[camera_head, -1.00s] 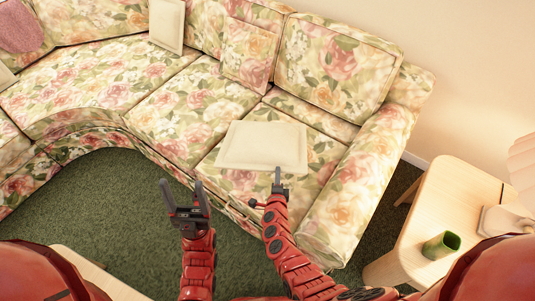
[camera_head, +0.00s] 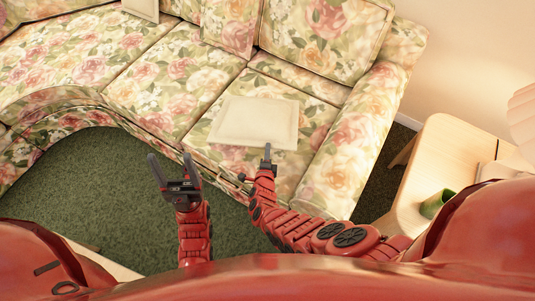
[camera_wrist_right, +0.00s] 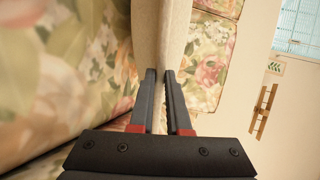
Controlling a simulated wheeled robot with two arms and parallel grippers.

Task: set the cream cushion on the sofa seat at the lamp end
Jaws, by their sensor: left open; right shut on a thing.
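The cream cushion (camera_head: 256,122) is a flat square with a piped edge. In the head view it lies over the end seat of the floral sofa (camera_head: 318,186), beside the arm nearest the lamp. My right gripper (camera_head: 267,155) is shut on the cushion's near edge. In the right wrist view the cushion edge (camera_wrist_right: 158,45) runs up from between the fingers (camera_wrist_right: 159,98). Whether the cushion's underside touches the seat is hard to tell. My left gripper (camera_head: 174,172) is open and empty over the green carpet, left of the cushion.
A pale wooden side table (camera_head: 440,155) stands right of the sofa arm, with a green cup (camera_head: 436,204) and part of a lamp (camera_head: 522,115) on it. Green carpet (camera_head: 100,195) lies open in front.

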